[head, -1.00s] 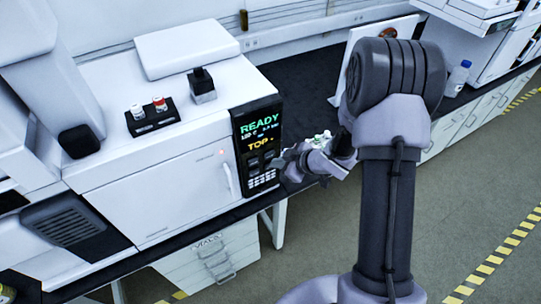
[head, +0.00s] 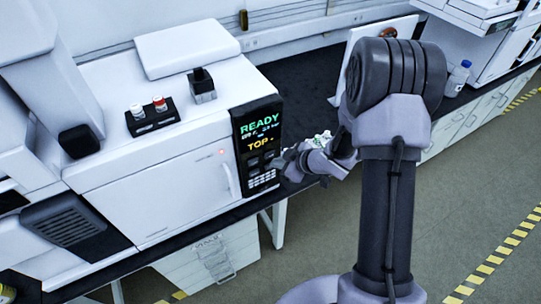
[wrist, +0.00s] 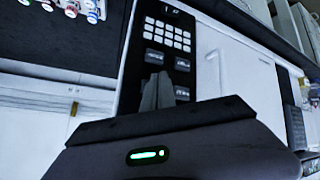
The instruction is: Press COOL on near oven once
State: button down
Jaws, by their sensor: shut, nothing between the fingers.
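The near oven (head: 150,185) is a white cabinet with a black control panel (head: 257,145) at its right front edge. The button labels are too small to read, so I cannot tell which is COOL. My gripper (wrist: 158,88) is shut and empty. Its fingertips overlap the lower left button area and hide part of it; contact cannot be told. In the head view my gripper (head: 284,166) is beside the panel's lower right.
A black rack (head: 155,121) with two capped vials and a dark-topped block (head: 202,86) stand on the oven top. The oven door handle (head: 229,180) is left of the panel. Small vials (wrist: 85,8) lie upper left in the wrist view. A bottle (head: 458,78) stands farther right.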

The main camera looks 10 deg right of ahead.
dwell(0.4)
jog(key=shift+w+a, duration=0.15)
jog(key=shift+w, duration=0.25)
jog(key=shift+w+a+p, duration=0.1)
jog(key=shift+w+p, duration=0.2)
jog(key=shift+w, duration=0.15)
dwell(0.5)
dwell(0.3)
jog(key=shift+s+d, duration=0.25)
jog(key=shift+s, duration=0.6)
jog(key=s, duration=0.1)
jog(key=s+d, duration=0.1)
jog(key=s, duration=0.1)
jog(key=s+b, duration=0.1)
jog(key=shift+s+d, duration=0.3)
jog(key=shift+s, duration=0.1)
jog(key=shift+w, duration=0.1)
